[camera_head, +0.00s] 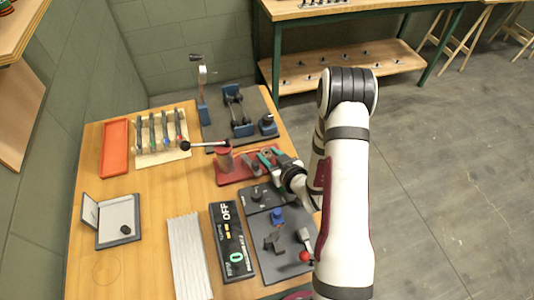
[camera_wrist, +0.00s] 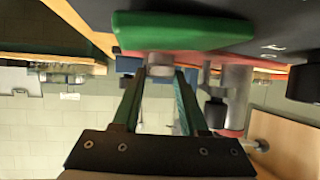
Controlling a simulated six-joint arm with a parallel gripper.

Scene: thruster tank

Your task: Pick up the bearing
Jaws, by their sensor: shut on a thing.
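My gripper (camera_head: 272,160) is at the right end of the red base plate, low over the bench. In the wrist view its two fingers (camera_wrist: 162,76) reach up and close on a small grey round piece, which looks like the bearing (camera_wrist: 160,61). Only part of it shows, and its full shape is hidden. A smooth green part (camera_wrist: 182,33) lies just beyond the fingertips. In the head view the held piece is too small to make out.
The red base (camera_head: 228,178) carries a red cylinder and a black-knobbed lever (camera_head: 205,144) close left of my gripper. A dark fixture plate (camera_head: 279,258) and a display box (camera_head: 231,242) stand nearer. An orange tray (camera_head: 115,148) is far left. Bare wood lies mid-left.

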